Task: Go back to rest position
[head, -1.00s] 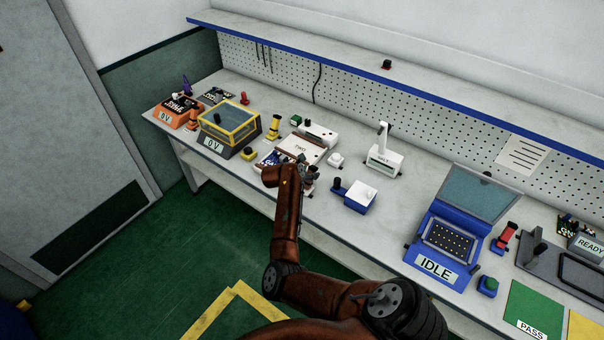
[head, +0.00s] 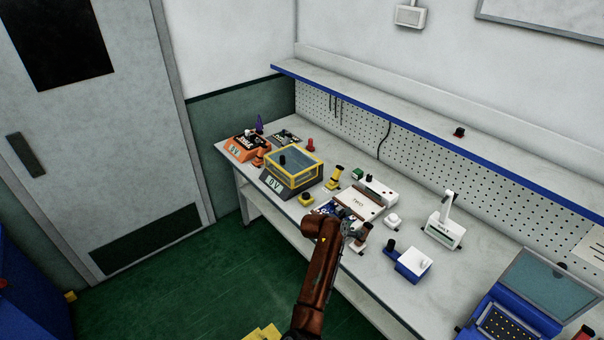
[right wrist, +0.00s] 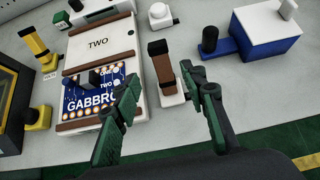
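My right gripper (head: 350,232) is over the front edge of the workbench in the head view. In the right wrist view its two green fingers (right wrist: 165,105) are spread apart with nothing between their tips. A blue board marked GABBRO (right wrist: 95,92) lies on the white fixture marked TWO (right wrist: 98,43), close to the left finger. A brown-handled piece on a white base (right wrist: 163,68) stands beyond the gap between the fingers. My left gripper is not in the head view.
The bench (head: 300,215) carries a yellow-framed box reading 0 V (head: 292,170), an orange unit (head: 247,147), a blue and white box (head: 408,263), a white device (head: 444,225) and a blue lidded case (head: 515,305). Green floor (head: 200,280) lies before the bench; a door (head: 110,120) is at left.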

